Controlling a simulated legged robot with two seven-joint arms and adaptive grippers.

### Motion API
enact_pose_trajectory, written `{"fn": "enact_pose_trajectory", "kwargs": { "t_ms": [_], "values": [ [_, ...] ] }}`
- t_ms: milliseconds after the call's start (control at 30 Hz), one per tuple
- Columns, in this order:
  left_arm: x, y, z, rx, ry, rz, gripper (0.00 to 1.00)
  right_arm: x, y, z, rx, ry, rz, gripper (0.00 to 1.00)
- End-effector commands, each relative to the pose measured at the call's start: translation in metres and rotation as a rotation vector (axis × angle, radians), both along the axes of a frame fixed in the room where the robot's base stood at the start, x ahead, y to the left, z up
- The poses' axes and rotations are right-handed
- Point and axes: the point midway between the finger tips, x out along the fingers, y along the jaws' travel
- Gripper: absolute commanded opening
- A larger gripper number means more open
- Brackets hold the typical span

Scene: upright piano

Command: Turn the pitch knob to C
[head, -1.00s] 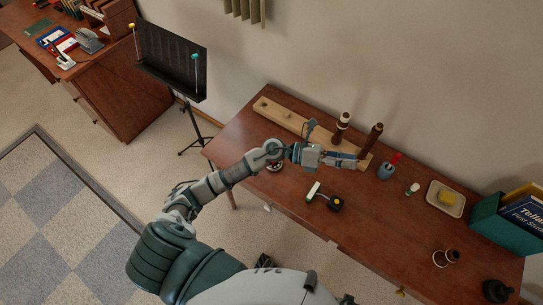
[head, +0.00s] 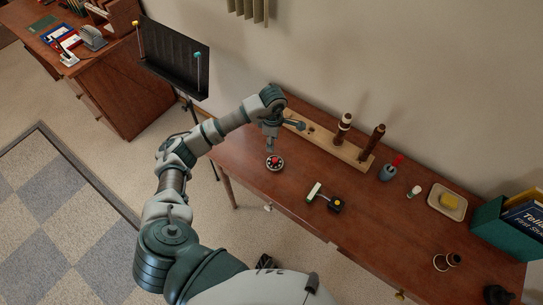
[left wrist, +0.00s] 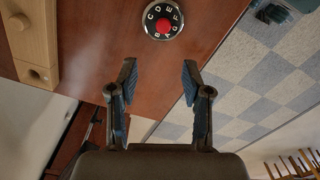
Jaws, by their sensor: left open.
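The pitch knob (head: 275,162) is a small round black dial with a red centre, on the brown desk near its left end. In the left wrist view the knob (left wrist: 163,20) shows white letters around its red centre, with C at the upper left of the ring. The red centre carries no pointer that I can make out. My left gripper (head: 271,147) points down just above and behind the knob. In the left wrist view its open, empty fingers (left wrist: 157,75) are apart from the knob, which lies beyond the tips. My right gripper is out of view.
A long wooden block (head: 350,152) with holes and two dark upright pieces lies along the wall, close to my left arm. A small hammer-like tool (head: 315,192) and a black-yellow item (head: 337,204) lie right of the knob.

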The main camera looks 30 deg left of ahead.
Motion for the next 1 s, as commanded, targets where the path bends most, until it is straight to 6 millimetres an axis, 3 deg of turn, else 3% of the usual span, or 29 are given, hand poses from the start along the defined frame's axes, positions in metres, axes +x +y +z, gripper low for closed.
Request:
{"fn": "enact_pose_trajectory", "kwargs": {
  "t_ms": [300, 500, 900, 1000],
  "values": [
    [-0.001, 0.001, -0.076, -0.008, 0.001, -0.001, 0.49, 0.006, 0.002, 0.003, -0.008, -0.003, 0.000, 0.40],
    [0.000, 0.006, -0.105, -0.014, 0.000, 0.000, 0.49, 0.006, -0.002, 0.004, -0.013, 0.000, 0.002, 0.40],
    [0.000, -0.003, -0.108, -0.003, -0.003, -0.002, 0.49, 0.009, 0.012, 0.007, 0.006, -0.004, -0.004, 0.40],
    [0.000, -0.003, -0.108, -0.003, -0.003, -0.002, 0.24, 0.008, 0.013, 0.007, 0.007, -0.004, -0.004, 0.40]
  ]
}}
